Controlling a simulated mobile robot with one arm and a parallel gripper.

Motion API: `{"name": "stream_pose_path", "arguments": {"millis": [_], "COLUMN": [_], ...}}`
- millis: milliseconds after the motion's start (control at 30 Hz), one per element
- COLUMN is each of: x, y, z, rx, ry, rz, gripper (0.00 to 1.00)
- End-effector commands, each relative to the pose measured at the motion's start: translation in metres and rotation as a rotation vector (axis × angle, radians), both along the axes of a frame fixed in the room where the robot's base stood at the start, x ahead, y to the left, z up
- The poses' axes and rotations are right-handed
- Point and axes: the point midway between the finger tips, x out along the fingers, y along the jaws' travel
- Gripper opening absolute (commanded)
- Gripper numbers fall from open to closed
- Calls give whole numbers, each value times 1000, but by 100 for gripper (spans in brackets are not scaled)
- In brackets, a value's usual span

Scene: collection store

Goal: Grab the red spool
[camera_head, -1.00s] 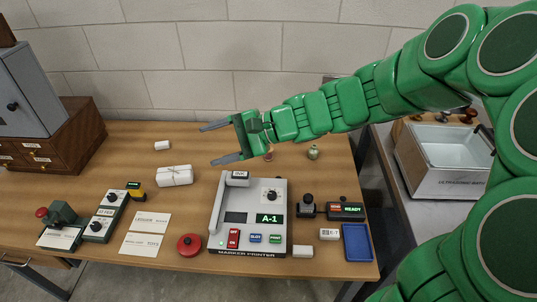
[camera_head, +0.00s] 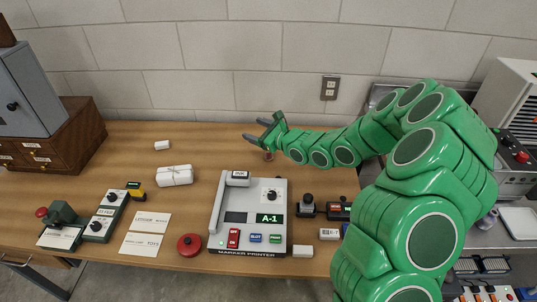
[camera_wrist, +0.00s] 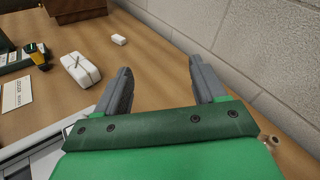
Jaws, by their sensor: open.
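A round red piece (camera_head: 189,244), seemingly the red spool lying flat, sits near the table's front edge, just left of the marker printer (camera_head: 213,232). It is not visible in the wrist view. My gripper (camera_head: 257,130) is open and empty, above the back of the table, well behind and to the right of the red piece. Its two grey fingers also show apart in the wrist view (camera_wrist: 160,68), with only bare tabletop between them. A small reddish-brown thing (camera_head: 268,156) stands just below my gripper in the head view, partly hidden by it.
A tied white parcel (camera_head: 175,177) and a small white block (camera_head: 161,145) lie left of my gripper. Two printed cards (camera_head: 141,245) lie left of the red piece. A black-knobbed device (camera_head: 307,205) stands right of the printer. The wall closes off the back.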

Motion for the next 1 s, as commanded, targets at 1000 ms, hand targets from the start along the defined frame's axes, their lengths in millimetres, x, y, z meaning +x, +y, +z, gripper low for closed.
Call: {"name": "stream_pose_path", "arguments": {"millis": [1000], "x": [57], "y": [-57], "z": [-160], "rx": [25], "ry": [323], "rz": [-327], "gripper": [70]}}
